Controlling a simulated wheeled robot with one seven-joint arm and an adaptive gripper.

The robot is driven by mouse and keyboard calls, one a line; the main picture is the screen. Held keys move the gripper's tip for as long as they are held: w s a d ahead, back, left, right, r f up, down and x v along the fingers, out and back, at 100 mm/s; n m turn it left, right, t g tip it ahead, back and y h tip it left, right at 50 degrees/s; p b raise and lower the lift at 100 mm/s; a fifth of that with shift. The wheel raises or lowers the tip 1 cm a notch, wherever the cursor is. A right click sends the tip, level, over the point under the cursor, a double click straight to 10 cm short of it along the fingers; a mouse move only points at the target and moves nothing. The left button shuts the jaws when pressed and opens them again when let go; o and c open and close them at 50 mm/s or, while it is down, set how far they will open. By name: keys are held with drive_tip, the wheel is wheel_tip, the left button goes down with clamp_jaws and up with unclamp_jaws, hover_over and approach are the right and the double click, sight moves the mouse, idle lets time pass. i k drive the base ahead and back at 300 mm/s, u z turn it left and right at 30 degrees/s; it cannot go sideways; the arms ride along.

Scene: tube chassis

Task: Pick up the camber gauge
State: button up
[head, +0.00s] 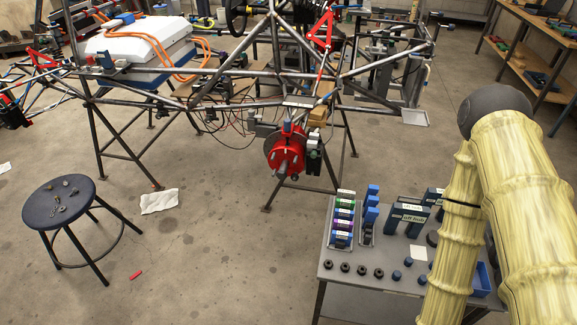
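I cannot tell for sure which thing is the camber gauge. A red wheel hub (286,152) with pale studs sits at the near corner of the tube chassis. A small blue part (287,127) is at the hub's top, and a grey block is to its left; both are too small to identify. A grey cart (375,284) at the lower right holds several small tools and labelled blocks. My arm, in a yellow bamboo-like cover, comes in from the right and hides part of the cart. My gripper is not in view.
The tube chassis (180,103) stands on trestle legs across the back. A round dark stool (60,225) with small parts on it is at the left. A white cloth (160,201) and a red item (136,275) lie on the floor. The floor between stool and cart is mostly clear.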

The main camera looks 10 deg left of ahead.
sight(417, 215)
drive_tip(key=u, duration=2.4)
drive_tip(key=k, duration=1)
drive_tip(key=z, duration=1.85)
